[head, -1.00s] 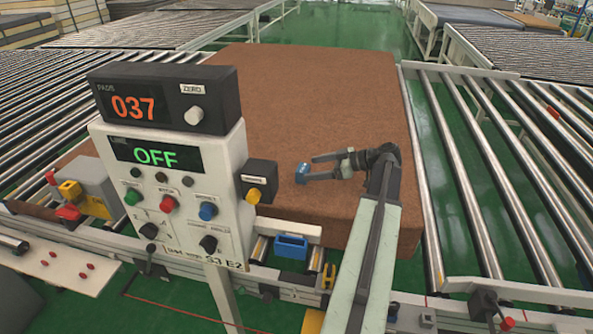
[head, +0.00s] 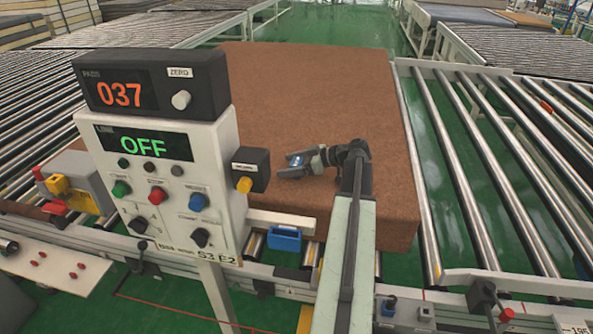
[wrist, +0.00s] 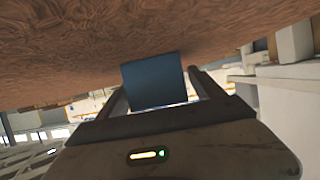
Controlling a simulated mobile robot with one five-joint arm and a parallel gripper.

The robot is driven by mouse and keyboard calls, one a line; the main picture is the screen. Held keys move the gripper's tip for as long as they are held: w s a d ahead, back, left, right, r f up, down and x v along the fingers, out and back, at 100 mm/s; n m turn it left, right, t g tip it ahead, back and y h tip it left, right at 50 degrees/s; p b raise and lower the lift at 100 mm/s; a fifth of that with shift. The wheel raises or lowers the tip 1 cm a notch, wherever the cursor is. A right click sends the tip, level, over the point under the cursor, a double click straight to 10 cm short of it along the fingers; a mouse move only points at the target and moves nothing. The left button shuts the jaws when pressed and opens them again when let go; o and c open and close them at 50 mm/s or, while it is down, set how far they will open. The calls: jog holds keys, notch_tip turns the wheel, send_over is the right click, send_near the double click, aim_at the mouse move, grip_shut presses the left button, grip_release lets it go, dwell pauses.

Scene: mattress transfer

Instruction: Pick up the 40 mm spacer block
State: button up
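The spacer block is a dark blue block (wrist: 153,82) between the two fingers of my gripper (wrist: 158,95) in the wrist view. In the head view the block (head: 296,160) is a small blue patch at the fingertips, partly hidden by the fingers. My gripper (head: 292,166) is shut on it and points left, in front of the brown mattress's top in the picture. Its exact height above the mattress I cannot tell.
The large brown mattress (head: 310,95) lies on the roller conveyor. A control panel (head: 165,185) stands at the left, close to my gripper, with a display (head: 120,94) reading 037 and another reading OFF. A blue holder (head: 285,241) sits on the front rail.

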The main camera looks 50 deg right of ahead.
jog(key=c, duration=1.3)
jog(key=shift+r+p, duration=0.4)
jog(key=shift+r, duration=0.05)
notch_tip(320, 180, up, 3)
jog(key=p, duration=0.3)
jog(key=s+a, duration=0.1)
jog(key=s, duration=0.4)
jog(key=s+a, duration=0.1)
jog(key=s, duration=0.4)
jog(key=s+a+r+p, duration=0.1)
jog(key=s, duration=0.4)
jog(key=shift+s+a+r, duration=0.1)
jog(key=shift+s+a, duration=0.15)
jog(key=shift+s, duration=0.05)
